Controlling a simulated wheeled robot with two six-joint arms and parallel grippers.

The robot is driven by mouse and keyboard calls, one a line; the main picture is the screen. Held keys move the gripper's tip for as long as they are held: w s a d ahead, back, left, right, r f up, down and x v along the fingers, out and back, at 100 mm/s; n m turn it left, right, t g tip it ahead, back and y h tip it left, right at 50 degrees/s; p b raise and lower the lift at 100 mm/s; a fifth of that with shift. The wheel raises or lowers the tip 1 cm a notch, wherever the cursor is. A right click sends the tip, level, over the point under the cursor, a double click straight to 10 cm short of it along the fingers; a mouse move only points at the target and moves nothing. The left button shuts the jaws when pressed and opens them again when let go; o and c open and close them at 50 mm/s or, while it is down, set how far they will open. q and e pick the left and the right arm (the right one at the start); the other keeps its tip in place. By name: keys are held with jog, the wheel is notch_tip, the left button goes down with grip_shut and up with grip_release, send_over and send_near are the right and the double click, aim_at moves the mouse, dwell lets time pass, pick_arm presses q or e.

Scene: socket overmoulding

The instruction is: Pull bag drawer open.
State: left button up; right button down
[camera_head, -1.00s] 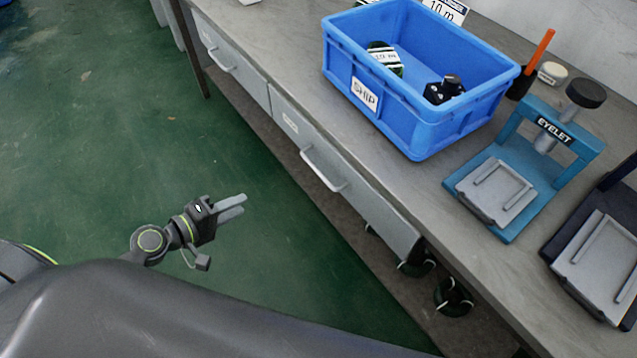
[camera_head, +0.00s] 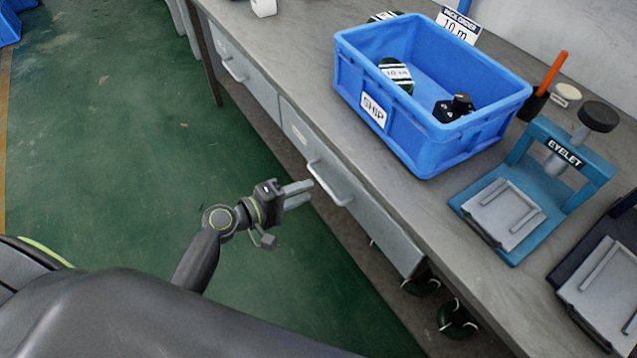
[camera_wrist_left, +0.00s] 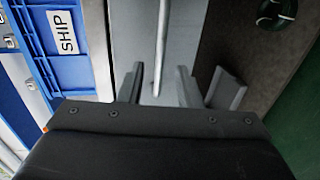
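A grey drawer front (camera_head: 375,220) sits under the bench edge and looks shut, with a small label too small to read at its left end. Its pale bar handle (camera_head: 328,186) faces the aisle. My left gripper (camera_head: 309,192) is open, its fingertips close to the handle. In the left wrist view the handle (camera_wrist_left: 162,45) runs up between the two spread fingers (camera_wrist_left: 160,80) of my left gripper, with a gap on each side; whether the bar is fully between the tips is hard to tell. My right gripper is not in view.
A second drawer (camera_head: 240,75) is further left. On the bench stand a blue SHIP crate (camera_head: 425,140) holding a coil and black parts, and a teal EYELET press (camera_head: 520,200). Dark coils (camera_head: 457,318) hang below the bench. The green floor is clear.

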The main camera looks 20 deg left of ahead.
pick_arm(q)
jog(key=x, duration=0.5)
jog(key=shift+w+d, duration=0.1)
grip_shut()
